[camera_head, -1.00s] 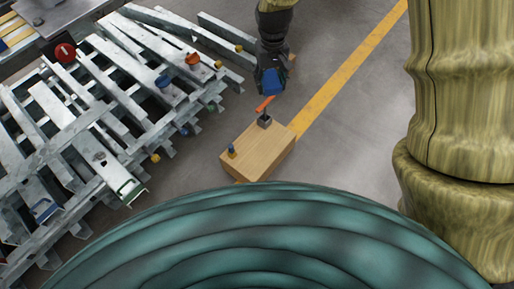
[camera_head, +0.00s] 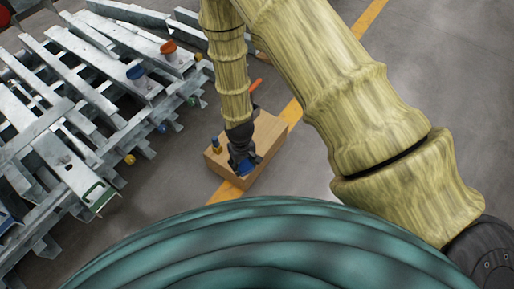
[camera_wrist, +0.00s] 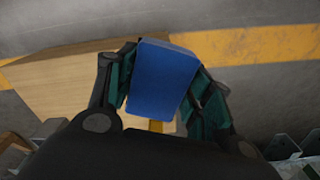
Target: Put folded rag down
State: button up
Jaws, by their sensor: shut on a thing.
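The folded rag is a blue, flat-faced block shape (camera_wrist: 163,75) in the wrist view. My gripper (camera_wrist: 163,95) is shut on it, with one dark green finger on each side. In the head view my gripper (camera_head: 243,160) is over the near end of a light wooden box (camera_head: 268,132). A little of the blue rag (camera_head: 246,169) shows at its tip. The wooden top (camera_wrist: 65,85) also shows in the wrist view, behind and left of the rag. I cannot tell whether the rag touches the wood.
A small brass piece with a blue top (camera_head: 216,146) stands on the box's left side. An orange-handled item (camera_head: 255,84) is at its far end, partly hidden by my arm. A grey metal frame rack (camera_head: 75,125) fills the left. Grey floor with a yellow line (camera_head: 292,112) lies right.

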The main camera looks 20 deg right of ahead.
jog(key=shift+s+a+f, duration=0.1)
jog(key=shift+s+f, duration=0.1)
jog(key=shift+f, duration=0.4)
jog(key=shift+w+f, duration=0.2)
jog(key=b, duration=0.7)
send_over(257, 140)
jog(key=s, duration=0.2)
jog(key=shift+a+f, duration=0.3)
jog(key=shift+f, duration=0.35)
jog(key=shift+f+b, duration=1.05)
jog(key=shift+f, duration=0.75)
jog(key=o, duration=1.1)
